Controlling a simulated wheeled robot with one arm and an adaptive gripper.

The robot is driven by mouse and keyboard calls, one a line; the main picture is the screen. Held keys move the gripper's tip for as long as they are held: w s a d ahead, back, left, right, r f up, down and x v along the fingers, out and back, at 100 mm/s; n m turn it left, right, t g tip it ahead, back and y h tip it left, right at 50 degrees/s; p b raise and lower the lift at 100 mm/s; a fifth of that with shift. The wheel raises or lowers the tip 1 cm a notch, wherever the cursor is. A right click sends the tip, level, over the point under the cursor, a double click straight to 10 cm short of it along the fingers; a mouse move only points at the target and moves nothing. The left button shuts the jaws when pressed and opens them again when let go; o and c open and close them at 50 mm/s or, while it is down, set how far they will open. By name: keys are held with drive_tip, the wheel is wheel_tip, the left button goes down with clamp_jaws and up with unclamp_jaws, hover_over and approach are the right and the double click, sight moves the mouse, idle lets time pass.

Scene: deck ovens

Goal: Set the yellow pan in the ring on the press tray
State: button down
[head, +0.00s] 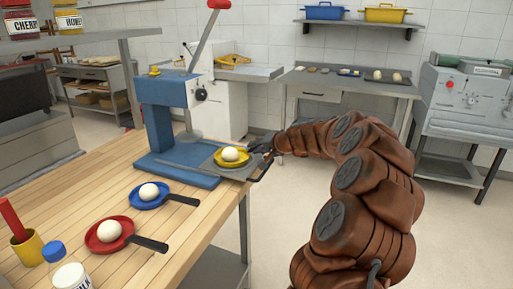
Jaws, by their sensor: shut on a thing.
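The yellow pan (217,161) holds a pale dough ball (231,154) and looks level. It is over the grey press tray (243,174), in front of the blue press (166,109). I cannot tell whether it rests on the tray or hangs just above it. The ring is not visible; the pan may cover it. My gripper (262,147) is at the right of the pan, shut on the yellow pan at its dark handle side. The fingers are small and partly hidden by my arm.
A blue pan (145,204) and a red pan (93,243), each with a dough ball, lie on the wooden table (205,225). A milk bottle (68,272) and a yellow cup (27,252) stand front left. The press has a raised red lever (205,35).

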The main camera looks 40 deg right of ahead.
drive_tip(key=shift+f, duration=0.15)
drive_tip(key=c, duration=1.3)
unclamp_jaws()
drive_tip(key=shift+c, duration=0.2)
drive_tip(key=shift+r, duration=0.25)
drive_tip(key=v, duration=1.2)
drive_tip(key=shift+b, duration=0.45)
